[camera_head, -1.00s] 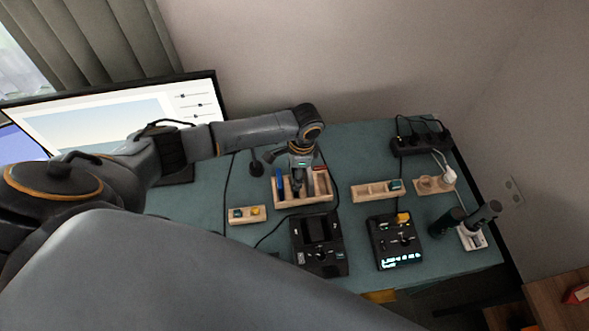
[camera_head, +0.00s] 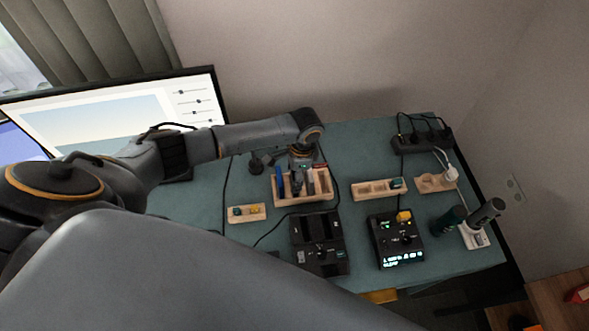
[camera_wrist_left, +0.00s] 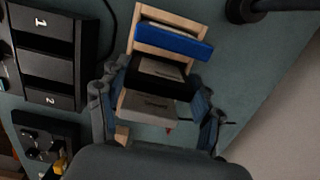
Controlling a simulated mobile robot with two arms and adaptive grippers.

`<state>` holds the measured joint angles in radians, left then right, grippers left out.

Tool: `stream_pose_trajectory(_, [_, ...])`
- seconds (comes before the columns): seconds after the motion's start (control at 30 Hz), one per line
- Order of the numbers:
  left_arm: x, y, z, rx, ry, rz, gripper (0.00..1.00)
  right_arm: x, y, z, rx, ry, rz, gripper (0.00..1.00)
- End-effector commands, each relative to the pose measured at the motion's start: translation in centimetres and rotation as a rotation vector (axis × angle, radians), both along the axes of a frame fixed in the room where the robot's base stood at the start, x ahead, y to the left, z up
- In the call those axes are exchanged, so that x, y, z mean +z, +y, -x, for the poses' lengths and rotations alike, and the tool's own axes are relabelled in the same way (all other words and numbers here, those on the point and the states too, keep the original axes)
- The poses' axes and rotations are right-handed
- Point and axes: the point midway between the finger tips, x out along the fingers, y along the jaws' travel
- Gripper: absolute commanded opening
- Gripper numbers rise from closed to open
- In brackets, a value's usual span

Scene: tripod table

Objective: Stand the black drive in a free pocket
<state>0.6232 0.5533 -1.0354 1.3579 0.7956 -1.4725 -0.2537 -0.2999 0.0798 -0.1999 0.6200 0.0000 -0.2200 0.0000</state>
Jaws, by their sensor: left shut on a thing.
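The wooden rack (camera_head: 306,203) with pockets stands on the teal table; it also shows in the left wrist view (camera_wrist_left: 192,24). A blue drive (camera_head: 280,186) stands in its left pocket and shows as a blue bar in the wrist view (camera_wrist_left: 171,40). My left gripper (camera_head: 301,178) points down over the rack, right of the blue drive. In the wrist view its fingers (camera_wrist_left: 157,100) are on both sides of the black drive (camera_wrist_left: 157,82), shut on it. The drive is at the rack's pockets; how deep it sits is hidden. My right gripper is not in view.
Two docks, one with slots (camera_head: 318,243) and one with lit displays (camera_head: 396,240), stand in front. Small wooden trays stand left (camera_head: 247,213) and right (camera_head: 378,189). A power strip (camera_head: 421,143) is at the back right. A monitor (camera_head: 120,110) stands behind my left arm.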

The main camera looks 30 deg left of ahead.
Motion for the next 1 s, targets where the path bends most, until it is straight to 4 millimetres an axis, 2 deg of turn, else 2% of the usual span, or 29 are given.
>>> stream_pose_trajectory(0.1, [-0.4, 0.0, 0.0, 0.000, -0.001, 0.001, 0.23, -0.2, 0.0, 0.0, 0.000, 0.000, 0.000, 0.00])
stream_pose_trajectory(0.13, [-0.3, 0.0, 0.0, 0.000, -0.001, 0.001, 0.67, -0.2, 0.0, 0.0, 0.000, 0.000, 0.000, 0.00])
stream_pose_trajectory(0.2, [-0.3, 0.0, 0.0, 0.000, -0.001, 0.001, 0.82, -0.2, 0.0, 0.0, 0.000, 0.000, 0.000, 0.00])
stream_pose_trajectory(0.27, [-0.3, 0.0, 0.0, 0.000, -0.001, 0.001, 0.92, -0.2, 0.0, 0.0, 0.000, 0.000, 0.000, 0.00])
stream_pose_trajectory(0.67, [0.1, 0.0, -0.1, 0.000, -0.001, 0.001, 0.92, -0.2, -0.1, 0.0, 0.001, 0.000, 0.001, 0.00])
stream_pose_trajectory(0.77, [1.2, -0.2, -0.2, 0.000, -0.003, 0.002, 0.92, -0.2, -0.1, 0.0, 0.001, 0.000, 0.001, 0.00])
stream_pose_trajectory(1.0, [6.2, -0.7, -0.6, -0.001, -0.005, 0.002, 0.92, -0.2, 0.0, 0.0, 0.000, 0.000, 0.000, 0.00])
